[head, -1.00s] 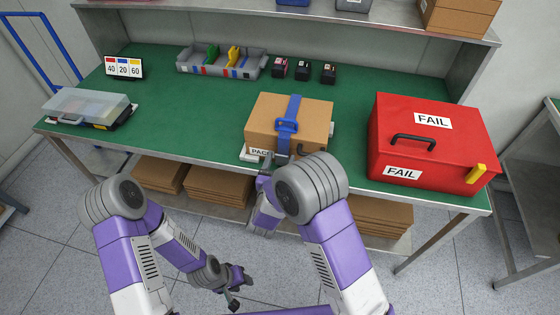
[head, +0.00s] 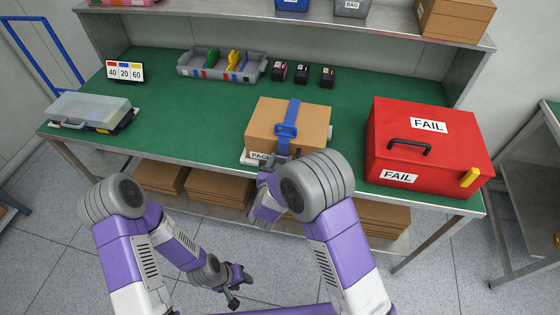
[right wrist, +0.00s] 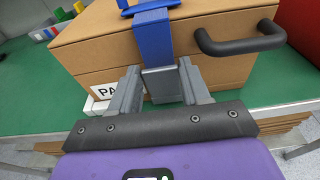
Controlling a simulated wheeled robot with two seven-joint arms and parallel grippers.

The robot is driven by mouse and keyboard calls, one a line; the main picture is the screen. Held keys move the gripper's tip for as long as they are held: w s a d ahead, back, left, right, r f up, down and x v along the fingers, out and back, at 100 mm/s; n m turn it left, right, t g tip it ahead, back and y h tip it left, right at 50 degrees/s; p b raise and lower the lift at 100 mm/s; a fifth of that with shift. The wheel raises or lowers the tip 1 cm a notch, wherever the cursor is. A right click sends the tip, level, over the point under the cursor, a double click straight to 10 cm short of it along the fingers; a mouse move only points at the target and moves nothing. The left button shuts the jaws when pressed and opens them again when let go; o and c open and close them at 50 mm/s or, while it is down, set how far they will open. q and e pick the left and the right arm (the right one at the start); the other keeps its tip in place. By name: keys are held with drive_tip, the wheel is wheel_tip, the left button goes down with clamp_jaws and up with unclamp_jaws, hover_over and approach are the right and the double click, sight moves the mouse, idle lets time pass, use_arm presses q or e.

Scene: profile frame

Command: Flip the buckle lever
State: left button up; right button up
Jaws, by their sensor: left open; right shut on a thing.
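A brown cardboard box (head: 314,120) stands at the front edge of the green bench. A blue strap (head: 294,108) runs over it, with a blue buckle (head: 286,130) on top. The right wrist view shows the strap (right wrist: 153,38) going down the box front to a grey piece (right wrist: 162,85). My right gripper (right wrist: 158,80) is shut on this grey piece, close to the box front. Whether it is the buckle's lever I cannot tell. In the head view my right arm partly hides this hand. My left gripper (head: 236,287) is open and empty, low in front of the bench.
A black handle (right wrist: 240,40) sticks out of the box front, right of the strap. A red FAIL case (head: 425,150) stands to the right. A clear-lidded case (head: 92,108), a grey bin (head: 222,66) and small dark boxes (head: 302,74) are elsewhere. The bench's left middle is clear.

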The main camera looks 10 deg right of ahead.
drive_tip(key=o, duration=1.1)
drive_tip(key=shift+c, duration=0.2)
drive_tip(key=v, duration=0.7)
drive_tip(key=shift+s+p, duration=0.3)
drive_tip(key=shift+p, duration=0.1)
